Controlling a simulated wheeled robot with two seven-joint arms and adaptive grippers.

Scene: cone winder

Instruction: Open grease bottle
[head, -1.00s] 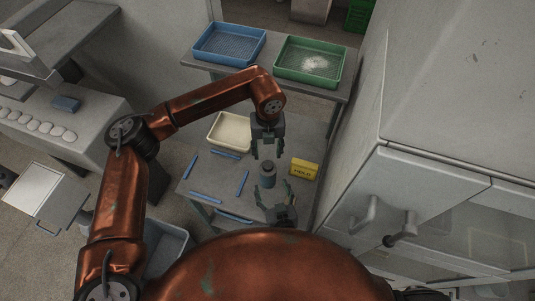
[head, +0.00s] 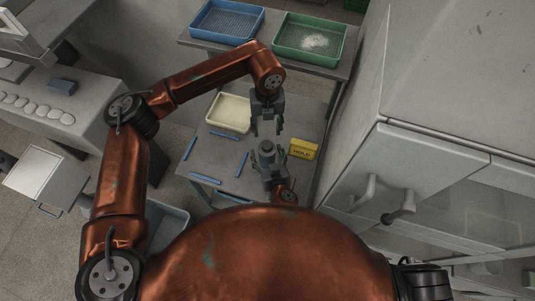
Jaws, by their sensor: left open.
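The grey grease bottle (head: 267,147) stands upright on the grey table, near its middle. My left gripper (head: 265,132) points down just above and behind the bottle, open and empty, its fingers clear of the cap. My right gripper (head: 268,157) comes from the near side, with fingers on both sides of the bottle. Whether those fingers press on the bottle cannot be told. The lower part of the bottle is hidden by the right gripper.
A yellow box (head: 304,148) stands close to the right of the bottle. A cream tray (head: 229,126) and several blue sticks (head: 241,164) lie to the left. Blue (head: 227,36) and green (head: 309,54) trays sit behind. A grey cabinet (head: 440,172) bounds the right side.

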